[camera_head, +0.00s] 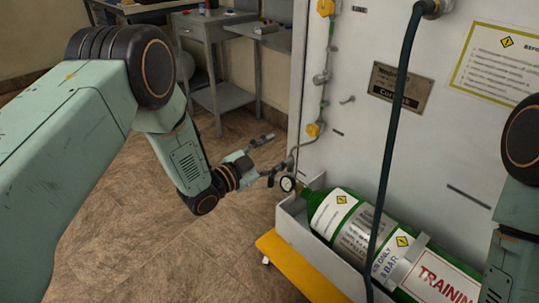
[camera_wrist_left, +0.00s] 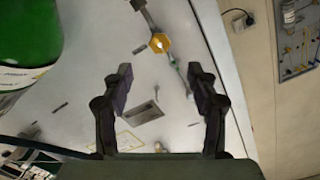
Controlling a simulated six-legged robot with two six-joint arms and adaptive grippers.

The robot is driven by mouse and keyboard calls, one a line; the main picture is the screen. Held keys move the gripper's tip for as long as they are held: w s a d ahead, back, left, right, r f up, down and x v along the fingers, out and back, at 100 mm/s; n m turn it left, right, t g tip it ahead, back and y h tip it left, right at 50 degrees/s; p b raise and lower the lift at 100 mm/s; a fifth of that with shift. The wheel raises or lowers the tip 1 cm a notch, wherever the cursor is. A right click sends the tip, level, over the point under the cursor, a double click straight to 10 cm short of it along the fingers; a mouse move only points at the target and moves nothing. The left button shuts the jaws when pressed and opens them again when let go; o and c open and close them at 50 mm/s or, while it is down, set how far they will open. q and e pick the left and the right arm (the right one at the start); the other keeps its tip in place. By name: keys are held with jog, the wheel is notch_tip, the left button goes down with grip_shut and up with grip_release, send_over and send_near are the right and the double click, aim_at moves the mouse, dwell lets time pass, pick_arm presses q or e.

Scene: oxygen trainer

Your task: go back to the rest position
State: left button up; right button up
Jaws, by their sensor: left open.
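My left gripper (camera_head: 268,157) is open and empty in the head view, in front of the left edge of the white training panel (camera_head: 340,105). In the left wrist view its two dark fingers (camera_wrist_left: 160,72) stand apart with nothing between them, and the panel shows behind. A green gas cylinder (camera_head: 365,235) lies tilted in a grey tray at the panel's foot, to the right of the gripper. A small round gauge (camera_head: 287,184) sits by the cylinder's upper end, close to the gripper in the picture. My right gripper is out of view; only part of my right arm shows.
Yellow valve knobs (camera_head: 313,130) and a thin pipe run up the panel's left side. A dark hose (camera_head: 392,130) hangs in front of the panel. A yellow-edged base (camera_head: 300,270) juts out below. A grey side table (camera_head: 213,40) stands behind; the brown floor between is clear.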

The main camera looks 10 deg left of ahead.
pick_arm(q)
jog(key=shift+w, duration=0.1)
dwell(0.3)
jog(key=s+a+f+n+g+y+p, duration=0.1)
jog(key=s+a+f+n+g+y, duration=0.3)
jog(key=s+f, duration=0.35)
jog(key=s+a+f+n+g+y+p, duration=0.1)
jog(key=s+a+f+n+g+y, duration=0.15)
jog(key=s+f+n, duration=0.4)
jog(key=s+a+n+g+y+p, duration=0.1)
jog(key=s+g, duration=0.3)
jog(key=s, duration=1.1)
jog(key=s+a+r+n+g+y+p, duration=0.1)
jog(key=s+g+p, duration=0.3)
jog(key=s, duration=1.1)
jog(key=shift+s+a+n+y, duration=0.15)
jog(key=shift+a+n+y, duration=0.3)
jog(key=shift+a+y, duration=0.45)
jog(key=shift+a, duration=0.1)
